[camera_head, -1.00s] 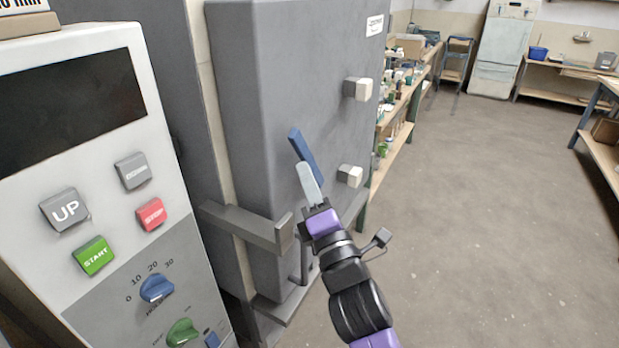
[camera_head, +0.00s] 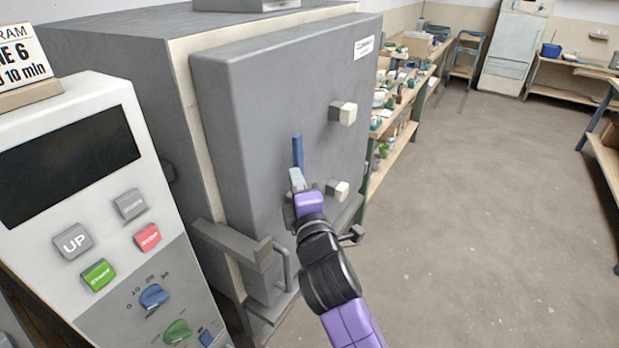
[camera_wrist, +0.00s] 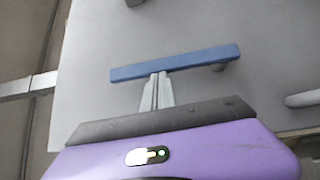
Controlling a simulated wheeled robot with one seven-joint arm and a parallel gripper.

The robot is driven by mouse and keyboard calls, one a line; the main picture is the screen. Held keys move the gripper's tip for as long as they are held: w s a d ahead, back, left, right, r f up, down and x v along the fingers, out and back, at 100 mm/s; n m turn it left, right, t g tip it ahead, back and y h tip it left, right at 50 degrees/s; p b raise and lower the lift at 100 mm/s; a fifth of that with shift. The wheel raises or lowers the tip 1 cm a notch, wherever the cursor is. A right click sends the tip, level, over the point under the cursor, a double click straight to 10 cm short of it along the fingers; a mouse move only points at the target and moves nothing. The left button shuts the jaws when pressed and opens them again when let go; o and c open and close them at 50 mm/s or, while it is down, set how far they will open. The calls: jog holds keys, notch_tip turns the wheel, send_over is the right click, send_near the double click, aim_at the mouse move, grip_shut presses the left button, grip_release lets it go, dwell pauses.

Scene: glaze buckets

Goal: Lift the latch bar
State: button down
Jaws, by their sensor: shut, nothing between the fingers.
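The latch bar appears to be the blue bar (camera_head: 298,151) on the front of the grey kiln door (camera_head: 262,110). In the head view it stands close to upright, left of two pale knobs. In the wrist view the blue bar (camera_wrist: 180,62) crosses the picture, with a short grey peg behind its right end. My gripper (camera_head: 296,172) is shut and empty at the bar's lower end. In the wrist view its fingertips (camera_wrist: 159,76) meet the bar's lower edge near the middle. I cannot tell whether they press on it. My gripper hides the bar's lower part in the head view.
Pale knobs (camera_head: 344,113) and (camera_head: 338,190) stick out of the door. A grey bracket (camera_head: 232,243) with a handle juts out below left. A control panel (camera_head: 100,200) stands at the left. Workbenches (camera_head: 405,110) line the back. The floor at right is clear.

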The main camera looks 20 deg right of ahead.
aim_at(302, 162)
jog(key=shift+w+d+r+p, duration=0.45)
jog(key=shift+w+d+p, duration=0.2)
jog(key=shift+d+p, duration=0.2)
jog(key=shift+d, duration=0.15)
jog(key=shift+w+d+r, duration=0.1)
jog(key=shift+d+r, duration=0.15)
jog(key=shift+a, duration=0.1)
